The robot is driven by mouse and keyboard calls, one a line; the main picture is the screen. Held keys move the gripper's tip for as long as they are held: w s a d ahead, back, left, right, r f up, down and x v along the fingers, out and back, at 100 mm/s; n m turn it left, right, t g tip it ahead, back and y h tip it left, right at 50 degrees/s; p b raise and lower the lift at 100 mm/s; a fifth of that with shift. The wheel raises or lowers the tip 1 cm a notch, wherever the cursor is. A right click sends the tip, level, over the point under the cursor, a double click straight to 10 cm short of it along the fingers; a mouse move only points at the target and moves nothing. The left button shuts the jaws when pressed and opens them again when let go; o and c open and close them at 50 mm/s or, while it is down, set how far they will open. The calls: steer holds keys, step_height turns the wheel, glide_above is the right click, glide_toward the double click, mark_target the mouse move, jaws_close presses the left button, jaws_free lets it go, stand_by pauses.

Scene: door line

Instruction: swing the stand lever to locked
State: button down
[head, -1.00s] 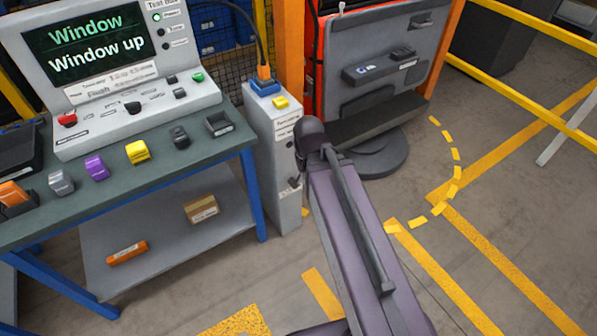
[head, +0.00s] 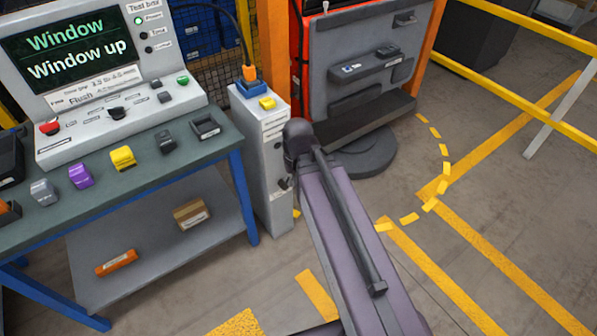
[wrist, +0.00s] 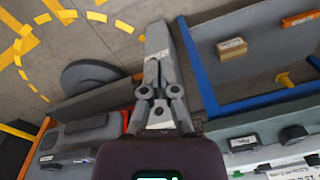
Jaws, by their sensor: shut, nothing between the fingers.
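The stand (head: 264,165) is a narrow grey post beside the blue-framed bench, with a yellow button (head: 267,103) on top. Its small dark lever (head: 285,184) sits low on the side facing right in the head view. I cannot read which position it is in. My gripper (wrist: 160,90) shows in the wrist view, shut and empty, in front of the stand (wrist: 158,40). The gripper partly covers the stand there, and I cannot tell whether it touches the lever.
The bench (head: 225,150) with a test box (head: 110,80) is left of the stand. A grey door panel (head: 365,70) on a round base (head: 362,158) stands behind my arm. Yellow rails (head: 510,95) run at the right. Marked floor at the right is clear.

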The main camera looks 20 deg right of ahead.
steer(key=w+f+m+t+y+b, duration=0.7)
steer(key=w+f+b, duration=0.7)
steer(key=f+b, duration=0.8)
steer(key=w+d+f+m+t+h+b, duration=0.2)
steer(key=w+d+f+m+t+b, duration=0.2)
steer(key=b, duration=0.9)
steer(key=w+d+f+m+t+h+b, duration=0.2)
steer(key=w+d+f+m+t+b, duration=0.2)
steer(key=d+m+b, duration=0.6)
steer(key=shift+w+d+f+t+b, duration=0.15)
steer(key=shift+d+f+t+b, duration=0.7)
steer(key=shift+b, duration=0.85)
steer(key=shift+w+d+f, duration=0.1)
steer(key=shift+w, duration=0.05)
steer(key=r+x, duration=0.1)
steer(key=x, duration=0.9)
steer(key=shift+s+a+r+p, duration=0.2)
steer(key=shift+s+a+p, duration=0.25)
steer(key=shift+a, duration=0.3)
steer(key=shift+s+a+r+p, duration=0.2)
steer(key=shift+s+a, duration=0.4)
steer(key=shift+a, duration=0.15)
